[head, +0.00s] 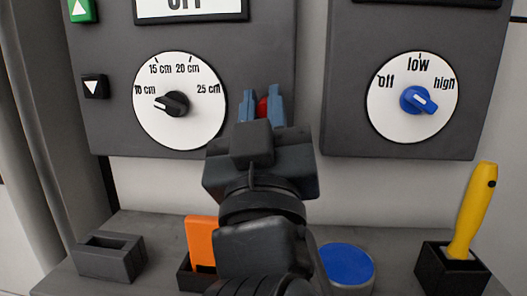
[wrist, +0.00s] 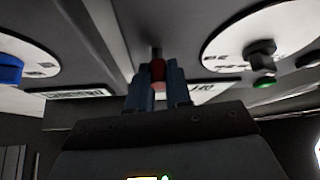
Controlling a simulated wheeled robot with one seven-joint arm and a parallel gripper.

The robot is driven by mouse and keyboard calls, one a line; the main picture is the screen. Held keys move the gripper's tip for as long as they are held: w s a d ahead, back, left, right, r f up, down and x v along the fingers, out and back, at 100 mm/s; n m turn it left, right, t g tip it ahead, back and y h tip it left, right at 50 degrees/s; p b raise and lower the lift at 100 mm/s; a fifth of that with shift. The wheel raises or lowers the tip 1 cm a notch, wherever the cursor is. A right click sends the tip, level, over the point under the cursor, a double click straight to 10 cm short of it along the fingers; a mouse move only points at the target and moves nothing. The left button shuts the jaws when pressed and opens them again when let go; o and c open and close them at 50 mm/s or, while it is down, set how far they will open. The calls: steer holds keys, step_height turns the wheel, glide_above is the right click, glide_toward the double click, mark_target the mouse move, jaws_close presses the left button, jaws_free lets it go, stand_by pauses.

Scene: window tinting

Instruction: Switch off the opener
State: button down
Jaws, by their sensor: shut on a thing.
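My gripper (head: 262,108) is in front of the lower right part of the left grey panel (head: 115,135). Its two blue-grey fingers are closed on a red-tipped switch lever (head: 262,108). In the wrist view the red lever (wrist: 158,72) sits between the fingertips, with its grey metal stem reaching to the panel. The switch's base is mostly hidden in the head view. The display (head: 190,8) at the top of this panel shows "OFF", cut by the picture edge. I cannot read the switch's own marking.
Left of the gripper is a black dial knob (head: 174,103) marked in cm, its pointer near 10 cm. A right panel (head: 345,135) has a blue knob (head: 418,100). Below, a shelf holds an orange tool (head: 201,243), blue-lidded tin (head: 347,264), yellow-handled tool (head: 471,212) and empty black holder (head: 110,258).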

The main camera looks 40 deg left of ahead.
steer(key=shift+f+t+y+b, duration=0.4)
steer(key=shift+f+y+b, duration=0.2)
steer(key=shift+b, duration=2)
steer(key=shift+r+n+t+b, duration=0.25)
steer(key=shift+n+t+b, duration=0.05)
steer(key=shift+b, duration=1.05)
steer(key=c, duration=1.1)
jaws_free()
steer(key=shift+o, duration=0.2)
steer(key=b+v, duration=0.1)
steer(key=v, duration=0.6)
steer(key=shift+f, duration=0.35)
steer(key=shift+s+d, duration=0.15)
steer(key=shift+s, duration=0.05)
